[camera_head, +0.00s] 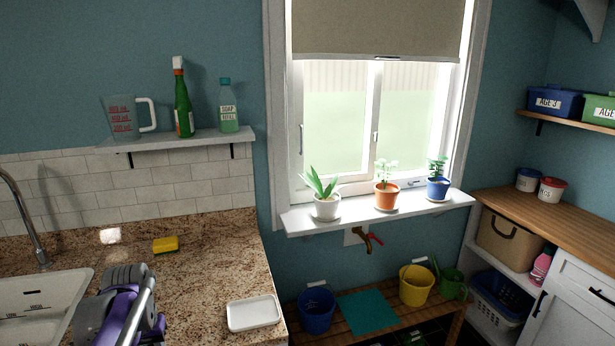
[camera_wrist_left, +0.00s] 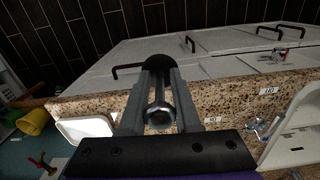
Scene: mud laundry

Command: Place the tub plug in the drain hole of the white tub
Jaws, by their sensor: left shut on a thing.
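The white tub (camera_head: 38,292) is set in the speckled counter at the lower left of the head view, cut by the frame edge. It also shows at the right edge of the left wrist view (camera_wrist_left: 292,132). I cannot make out its drain hole. My left gripper (camera_wrist_left: 165,78) is shut on a dark rounded piece (camera_wrist_left: 168,68), which looks like the tub plug, with a metal part between the fingers. In the head view my left wrist is over the counter, right of the tub; the plug is hidden there. My right gripper is not in view.
A white dish (camera_head: 253,313) lies near the counter's right edge. A yellow sponge (camera_head: 165,244) lies further back. The curved faucet (camera_head: 24,222) rises behind the tub. A wall shelf (camera_head: 180,141) holds a jug and bottles. The counter between sponge and dish is clear.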

